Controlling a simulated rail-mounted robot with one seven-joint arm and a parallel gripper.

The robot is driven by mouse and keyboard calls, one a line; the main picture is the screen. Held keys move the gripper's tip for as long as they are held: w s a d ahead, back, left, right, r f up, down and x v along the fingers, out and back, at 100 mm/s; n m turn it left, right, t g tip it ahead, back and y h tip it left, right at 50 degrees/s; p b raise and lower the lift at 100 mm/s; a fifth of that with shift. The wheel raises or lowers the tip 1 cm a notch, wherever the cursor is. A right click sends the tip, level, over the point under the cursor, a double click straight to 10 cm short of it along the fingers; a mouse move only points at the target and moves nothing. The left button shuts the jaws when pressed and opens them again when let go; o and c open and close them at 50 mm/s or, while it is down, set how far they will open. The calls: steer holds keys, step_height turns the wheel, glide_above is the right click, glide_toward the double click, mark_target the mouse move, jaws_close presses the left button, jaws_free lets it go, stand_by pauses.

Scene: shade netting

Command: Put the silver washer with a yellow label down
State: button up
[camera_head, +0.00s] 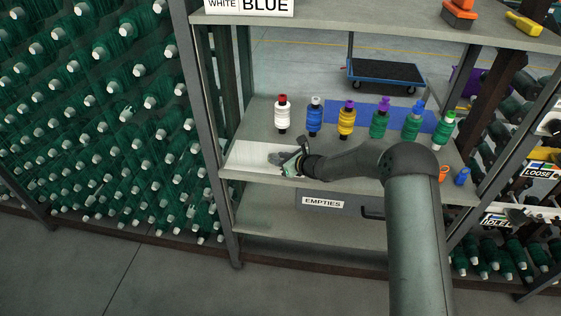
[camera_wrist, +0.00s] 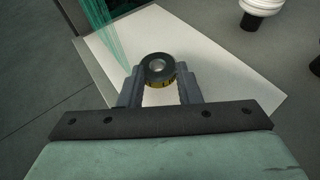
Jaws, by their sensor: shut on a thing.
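The washer (camera_wrist: 159,77) is a thick dark-grey ring with a lighter centre and a yellow label on its near side, in the wrist view. My gripper (camera_wrist: 160,72) is shut on it, one finger on each side. Below it is a white sheet (camera_wrist: 215,70), which also lies on the left part of the middle shelf in the head view (camera_head: 247,153). In the head view my gripper (camera_head: 283,158) is low over the right part of this sheet. I cannot tell whether the washer touches the sheet.
Several spools stand behind on the shelf (camera_head: 265,120), the white one (camera_head: 283,115) nearest, some by a blue mat (camera_head: 345,112). An orange item (camera_head: 443,173) and a small blue item (camera_head: 462,176) lie right. A rack post (camera_head: 205,120) and green spool wall (camera_head: 100,110) bound the left.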

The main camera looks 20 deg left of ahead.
steer(key=shift+f, duration=0.95)
steer(key=shift+f, duration=0.15)
steer(key=o, duration=1)
steer(key=shift+c, duration=0.2)
